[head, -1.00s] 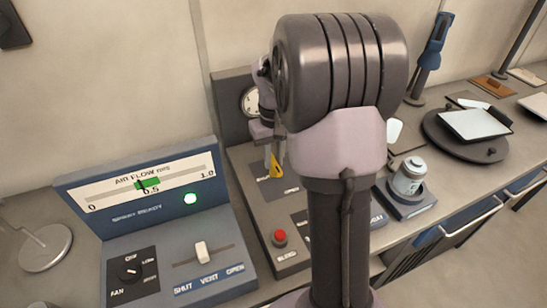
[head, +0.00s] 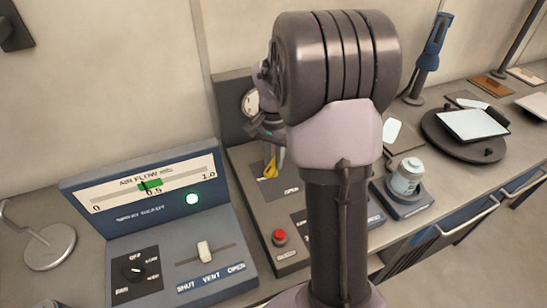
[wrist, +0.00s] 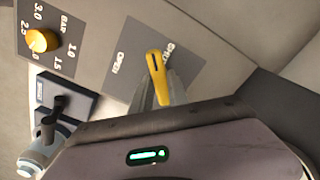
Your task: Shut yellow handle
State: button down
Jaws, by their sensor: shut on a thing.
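The yellow handle (head: 270,168) sits on a dark grey label plate on the grey console, partly behind my arm in the head view. In the wrist view the yellow handle (wrist: 155,66) lies between the printed words OPEN and SHUT, its tip closer to SHUT. My gripper (wrist: 162,88) is shut on the handle, with a grey finger on each side of it. In the head view my gripper (head: 272,151) is small and partly hidden by my arm.
A yellow knob (wrist: 42,40) with a BAR scale is on the same console. A red button (head: 279,237) stands in front. The air flow panel (head: 150,188) is at the left, its light green. A canister (head: 407,176) stands at the right. A wall is close behind.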

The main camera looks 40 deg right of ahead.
aim_at(273, 162)
jog(key=m, duration=0.4)
jog(key=shift+m, duration=2.1)
jog(key=c, duration=1.3)
grip_release()
notch_tip(273, 162, up, 17)
jog(key=p, duration=0.6)
jog(key=shift+r, duration=0.2)
